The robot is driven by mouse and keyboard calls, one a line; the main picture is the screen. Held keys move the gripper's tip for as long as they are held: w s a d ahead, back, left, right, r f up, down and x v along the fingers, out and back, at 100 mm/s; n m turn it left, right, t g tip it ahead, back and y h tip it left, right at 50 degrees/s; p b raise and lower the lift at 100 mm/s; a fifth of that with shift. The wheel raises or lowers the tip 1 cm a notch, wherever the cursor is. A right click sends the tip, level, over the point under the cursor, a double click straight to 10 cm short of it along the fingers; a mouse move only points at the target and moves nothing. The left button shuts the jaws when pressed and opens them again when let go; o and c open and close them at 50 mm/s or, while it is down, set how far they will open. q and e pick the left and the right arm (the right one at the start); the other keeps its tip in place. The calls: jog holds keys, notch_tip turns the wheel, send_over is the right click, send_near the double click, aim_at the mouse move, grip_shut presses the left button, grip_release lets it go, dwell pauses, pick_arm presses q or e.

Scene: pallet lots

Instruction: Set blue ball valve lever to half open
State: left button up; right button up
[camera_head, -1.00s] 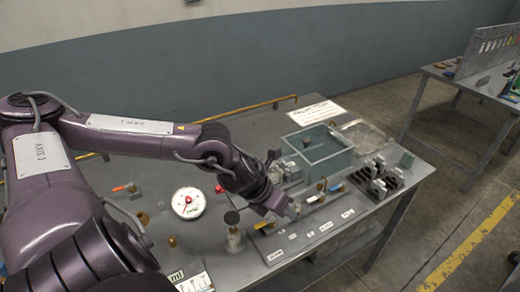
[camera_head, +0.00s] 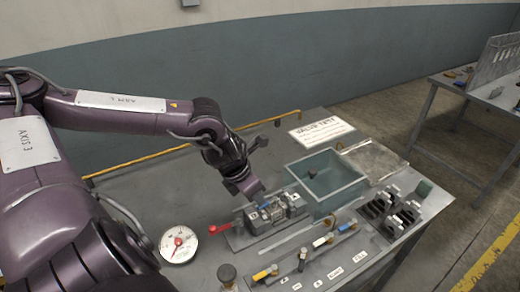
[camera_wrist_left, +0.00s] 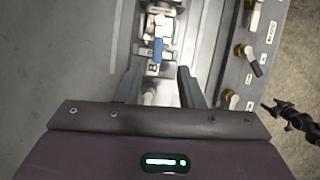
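A blue lever (camera_wrist_left: 158,50) shows in the left wrist view on a grey metal fixture, lying roughly lengthwise along the view. My left gripper (camera_head: 245,186) hangs above the fixture. In the wrist view its two fingers (camera_wrist_left: 160,82) are apart and empty, one on each side of the line of the lever, nearer the camera than it. Another blue handle (camera_head: 346,227) is on the labelled panel.
The panel (camera_head: 330,266) carries yellow, black, orange-white and blue handles. A red handle (camera_head: 218,229) and a dial gauge (camera_head: 178,245) lie left of the fixture. A green open bin (camera_head: 345,192) and a black rack (camera_head: 392,211) stand right. The tabletop behind is mostly clear.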

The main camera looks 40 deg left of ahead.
aim_at(258, 208)
pick_arm(q)
jog(key=x, duration=0.3)
jog(key=shift+w+a+f, duration=0.1)
jog(key=shift+w+f, duration=0.1)
jog(key=shift+f, duration=0.1)
jog(key=shift+x, duration=0.75)
jog(key=shift+f, duration=0.15)
grip_shut()
pick_arm(e)
jog(key=shift+s+r, duration=0.15)
jog(key=shift+r, duration=0.15)
